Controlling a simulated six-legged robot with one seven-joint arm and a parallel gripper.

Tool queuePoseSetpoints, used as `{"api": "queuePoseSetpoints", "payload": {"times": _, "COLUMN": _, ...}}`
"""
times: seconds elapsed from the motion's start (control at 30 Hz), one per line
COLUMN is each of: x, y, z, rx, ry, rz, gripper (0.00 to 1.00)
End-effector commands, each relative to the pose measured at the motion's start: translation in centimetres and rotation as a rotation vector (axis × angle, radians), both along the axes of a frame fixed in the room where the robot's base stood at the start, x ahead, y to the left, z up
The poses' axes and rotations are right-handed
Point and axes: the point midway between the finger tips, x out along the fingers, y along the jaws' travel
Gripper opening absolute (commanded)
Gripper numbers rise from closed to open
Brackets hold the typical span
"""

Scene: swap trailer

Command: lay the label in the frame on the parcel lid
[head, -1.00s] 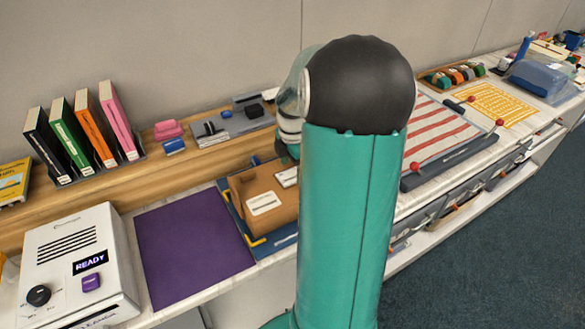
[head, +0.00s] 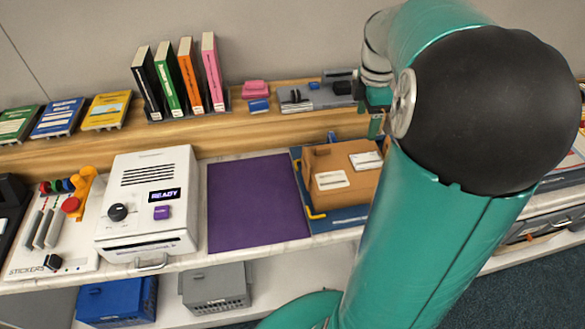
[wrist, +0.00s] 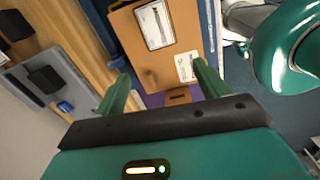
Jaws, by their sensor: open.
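The parcel (head: 345,196) is a brown box on a blue tray or mat, below my gripper; it also shows in the wrist view (wrist: 178,45). Two white pieces are on its lid. The dark-edged printed one, apparently the frame (wrist: 156,24), lies at the far part in the wrist view and at right in the head view (head: 366,160). The other, a plain-edged label (wrist: 188,66), lies flat nearer the purple mat (head: 331,179), partly behind my right finger. My gripper (wrist: 161,68) is open above the lid, with nothing between its fingers. In the head view my arm covers part of it.
A purple mat (head: 255,205) lies flat and bare left of the parcel. A white machine reading READY (head: 150,225) stands further left. Upright books (head: 175,85), a pink item (head: 256,89) and a grey tray (head: 312,100) stand on the wooden shelf behind.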

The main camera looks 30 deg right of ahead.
Motion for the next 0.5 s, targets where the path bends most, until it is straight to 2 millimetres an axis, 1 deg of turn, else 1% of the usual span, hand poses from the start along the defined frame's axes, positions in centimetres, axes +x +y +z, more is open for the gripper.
{"api": "queuePoseSetpoints", "payload": {"times": 0.03, "x": 0.3, "y": 2.5, "z": 0.9, "rx": -0.021, "ry": -0.02, "rz": -0.041, "gripper": 0.73}}
{"api": "queuePoseSetpoints", "payload": {"times": 0.07, "x": 0.3, "y": 3.9, "z": 1.4, "rx": -0.032, "ry": -0.035, "rz": -0.083, "gripper": 0.73}}
{"api": "queuePoseSetpoints", "payload": {"times": 0.1, "x": 0.3, "y": 5.9, "z": 2.0, "rx": -0.045, "ry": -0.059, "rz": -0.142, "gripper": 0.73}}
{"api": "queuePoseSetpoints", "payload": {"times": 0.13, "x": 0.2, "y": 7.5, "z": 2.5, "rx": -0.053, "ry": -0.08, "rz": -0.19, "gripper": 0.73}}
{"api": "queuePoseSetpoints", "payload": {"times": 0.17, "x": 0.0, "y": 9.1, "z": 2.9, "rx": -0.057, "ry": -0.103, "rz": -0.24, "gripper": 0.73}}
{"api": "queuePoseSetpoints", "payload": {"times": 0.2, "x": -0.4, "y": 11.1, "z": 3.3, "rx": -0.059, "ry": -0.135, "rz": -0.306, "gripper": 0.73}}
{"api": "queuePoseSetpoints", "payload": {"times": 0.23, "x": -0.7, "y": 12.5, "z": 3.6, "rx": -0.058, "ry": -0.159, "rz": -0.356, "gripper": 0.73}}
{"api": "queuePoseSetpoints", "payload": {"times": 0.27, "x": -1.1, "y": 13.9, "z": 3.9, "rx": -0.053, "ry": -0.185, "rz": -0.406, "gripper": 0.73}}
{"api": "queuePoseSetpoints", "payload": {"times": 0.3, "x": -1.7, "y": 15.8, "z": 4.1, "rx": -0.042, "ry": -0.218, "rz": -0.473, "gripper": 0.73}}
{"api": "queuePoseSetpoints", "payload": {"times": 0.37, "x": -2.7, "y": 18.3, "z": 4.5, "rx": -0.016, "ry": -0.27, "rz": -0.572, "gripper": 0.73}}
{"api": "queuePoseSetpoints", "payload": {"times": 0.4, "x": -3.5, "y": 19.9, "z": 4.5, "rx": 0.01, "ry": -0.301, "rz": -0.638, "gripper": 0.73}}
{"api": "queuePoseSetpoints", "payload": {"times": 0.5, "x": -5.7, "y": 23.6, "z": 4.5, "rx": 0.092, "ry": -0.372, "rz": -0.8, "gripper": 0.73}}
